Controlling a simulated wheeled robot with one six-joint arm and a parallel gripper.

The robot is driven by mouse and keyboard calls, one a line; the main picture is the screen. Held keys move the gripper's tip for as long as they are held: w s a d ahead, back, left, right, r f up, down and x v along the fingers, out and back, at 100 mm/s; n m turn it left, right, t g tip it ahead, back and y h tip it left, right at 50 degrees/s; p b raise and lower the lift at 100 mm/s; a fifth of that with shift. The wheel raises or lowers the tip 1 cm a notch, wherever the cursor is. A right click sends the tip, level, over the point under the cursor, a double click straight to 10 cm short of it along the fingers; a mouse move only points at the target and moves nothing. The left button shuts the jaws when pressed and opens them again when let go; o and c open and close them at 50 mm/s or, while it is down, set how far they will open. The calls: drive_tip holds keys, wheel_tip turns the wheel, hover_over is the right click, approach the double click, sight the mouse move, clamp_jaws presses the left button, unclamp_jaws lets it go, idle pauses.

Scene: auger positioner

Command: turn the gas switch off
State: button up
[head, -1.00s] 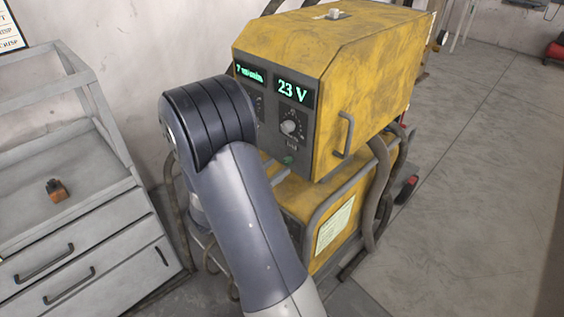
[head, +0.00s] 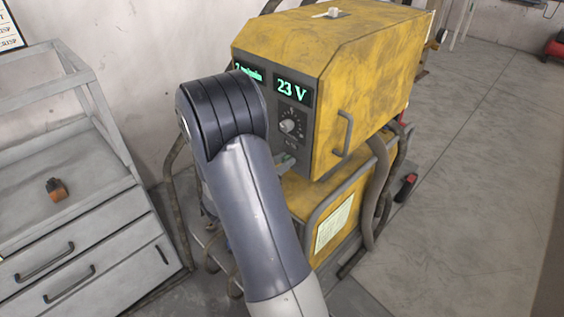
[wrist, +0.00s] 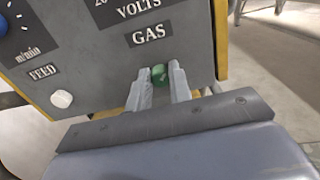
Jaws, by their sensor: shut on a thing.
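The gas switch (wrist: 159,75) is a small green knob under the GAS label (wrist: 149,34) on the dark front panel, seen in the wrist view. My gripper (wrist: 160,80) is shut on it, with one pale finger on each side. In the head view my gripper (head: 286,163) shows only in part at the lower edge of the panel of the yellow machine (head: 365,70). My arm hides much of that panel's left side, and the fingers cover most of the switch there.
A white FEED button (wrist: 62,98) and a blue dial (wrist: 3,26) sit left of the switch. The volts dial (head: 289,126) is above it, under a 23 V display (head: 292,91). A grey handle (head: 344,134) is to the right. A drawer cabinet (head: 75,235) stands at left.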

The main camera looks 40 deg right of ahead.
clamp_jaws()
drive_tip(key=shift+n+p, duration=0.3)
drive_tip(key=n+p, duration=0.3)
drive_tip(key=shift+r, duration=0.2)
drive_tip(key=n+p, duration=0.4)
drive_tip(key=n, duration=0.1)
drive_tip(key=shift+w+n, duration=0.1)
drive_tip(key=shift+n, duration=0.3)
drive_tip(key=n+p, duration=0.3)
drive_tip(key=n, duration=0.1)
drive_tip(key=shift+f+n, duration=0.1)
drive_tip(key=shift+n, duration=0.2)
drive_tip(key=shift+f+n+p, duration=0.15)
drive_tip(key=shift+n+p, duration=1.15)
drive_tip(key=shift+n, duration=0.9)
